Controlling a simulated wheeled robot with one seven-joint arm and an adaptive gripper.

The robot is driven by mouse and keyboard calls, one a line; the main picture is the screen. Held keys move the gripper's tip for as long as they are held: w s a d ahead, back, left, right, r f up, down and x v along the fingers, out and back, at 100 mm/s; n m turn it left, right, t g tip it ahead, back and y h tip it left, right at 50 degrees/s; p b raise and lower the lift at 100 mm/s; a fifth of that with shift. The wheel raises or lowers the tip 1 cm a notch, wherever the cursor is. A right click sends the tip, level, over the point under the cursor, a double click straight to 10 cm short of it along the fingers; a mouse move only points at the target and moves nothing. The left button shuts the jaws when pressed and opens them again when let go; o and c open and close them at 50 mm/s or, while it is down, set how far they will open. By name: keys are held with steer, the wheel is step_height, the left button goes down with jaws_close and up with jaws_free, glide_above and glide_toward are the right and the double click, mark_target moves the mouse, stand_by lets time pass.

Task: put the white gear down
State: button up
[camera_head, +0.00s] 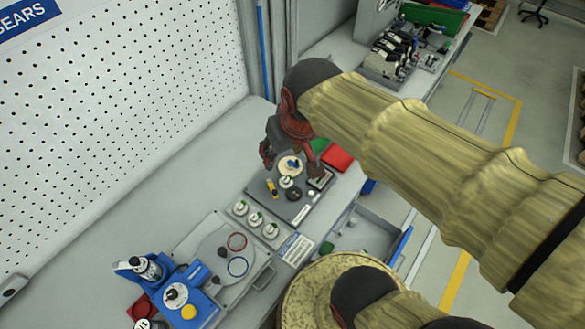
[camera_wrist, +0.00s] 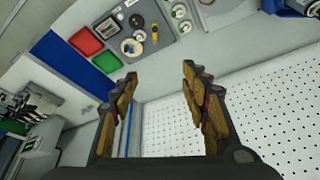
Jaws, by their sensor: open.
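My gripper (camera_wrist: 160,72) is open, with nothing between its fingers in the wrist view. In the head view my gripper (camera_head: 290,154) is over the far end of a dark tray (camera_head: 303,212). A round cream-white disc (camera_head: 290,166) with a blue piece on it shows between the fingers there; it also shows in the wrist view (camera_wrist: 127,46), beyond the fingertips. A smaller white gear-like part (camera_head: 286,182) with a green centre is beside it. I cannot tell which of these is the white gear, nor the exact height of my gripper.
Several white parts with green centres (camera_head: 255,219) stand in a row on a grey plate. Red bins (camera_head: 337,158) and green bins (camera_wrist: 106,28) adjoin the tray. A blue fixture (camera_head: 196,310) stands nearer. The bench beside the pegboard (camera_head: 120,120) is clear.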

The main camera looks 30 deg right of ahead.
steer(key=s+a+r+n+t, duration=0.1)
steer(key=s, duration=0.5)
steer(key=shift+s+a+r, duration=0.2)
steer(key=shift+r, duration=0.2)
steer(key=shift+f, duration=0.1)
